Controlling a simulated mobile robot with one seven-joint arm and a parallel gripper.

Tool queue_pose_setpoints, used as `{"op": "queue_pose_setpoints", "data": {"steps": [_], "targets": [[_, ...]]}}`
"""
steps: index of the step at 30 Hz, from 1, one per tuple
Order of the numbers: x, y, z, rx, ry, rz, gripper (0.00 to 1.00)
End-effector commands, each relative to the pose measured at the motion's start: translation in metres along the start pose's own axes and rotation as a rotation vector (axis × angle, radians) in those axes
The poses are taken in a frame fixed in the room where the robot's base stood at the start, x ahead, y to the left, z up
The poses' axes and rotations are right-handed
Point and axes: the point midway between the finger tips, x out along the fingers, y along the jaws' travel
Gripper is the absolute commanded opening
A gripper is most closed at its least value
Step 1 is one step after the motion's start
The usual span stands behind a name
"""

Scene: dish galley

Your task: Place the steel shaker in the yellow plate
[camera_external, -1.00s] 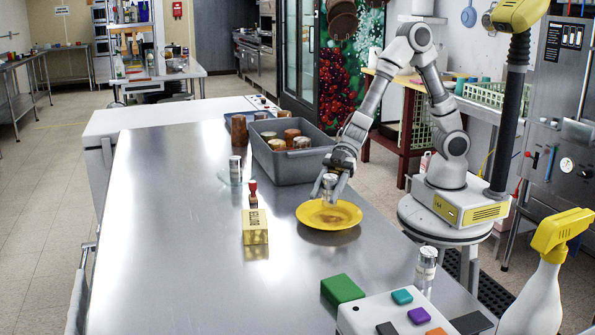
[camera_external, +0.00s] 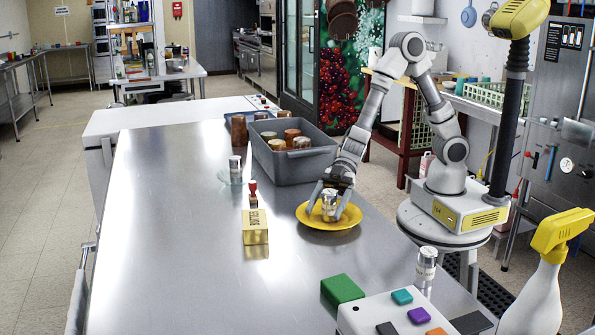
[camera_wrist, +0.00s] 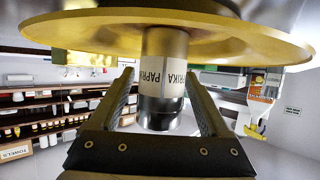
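The steel shaker (camera_external: 328,203) stands upright in the yellow plate (camera_external: 340,224). In the wrist view the shaker (camera_wrist: 163,80) shows a white label reading PAPRIKA, with its base against the plate (camera_wrist: 90,32). My gripper (camera_external: 329,200) is low over the plate with its fingers spread on both sides of the shaker. In the wrist view my gripper (camera_wrist: 160,85) shows gaps between the fingers and the shaker, clearest near the dark cap end. The fingers partly cover the shaker in the external view.
A grey bin (camera_external: 297,167) with several jars stands behind the plate. A stamp (camera_external: 253,192) and a gold block (camera_external: 255,228) are to its left. Another shaker (camera_external: 427,265) stands near the front right, by a green block (camera_external: 342,289). The left table side is clear.

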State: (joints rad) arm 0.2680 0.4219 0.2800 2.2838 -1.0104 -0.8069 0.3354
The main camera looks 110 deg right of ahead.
Motion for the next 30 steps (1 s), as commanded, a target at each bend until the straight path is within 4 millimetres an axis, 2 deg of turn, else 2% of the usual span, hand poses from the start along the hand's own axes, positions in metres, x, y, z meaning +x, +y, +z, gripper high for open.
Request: {"op": "queue_pose_setpoints", "data": {"steps": [8, 11, 21, 25, 30], "targets": [[-0.005, 0.001, -0.005, 0.001, 0.000, 0.002, 0.81], [-0.021, 0.001, -0.006, 0.001, 0.000, 0.004, 0.81], [-0.094, 0.001, -0.006, 0.001, -0.001, 0.004, 0.81], [-0.111, 0.001, -0.005, 0.002, -0.001, 0.004, 0.81], [-0.121, 0.000, -0.004, 0.000, 0.001, 0.001, 0.81]]}}
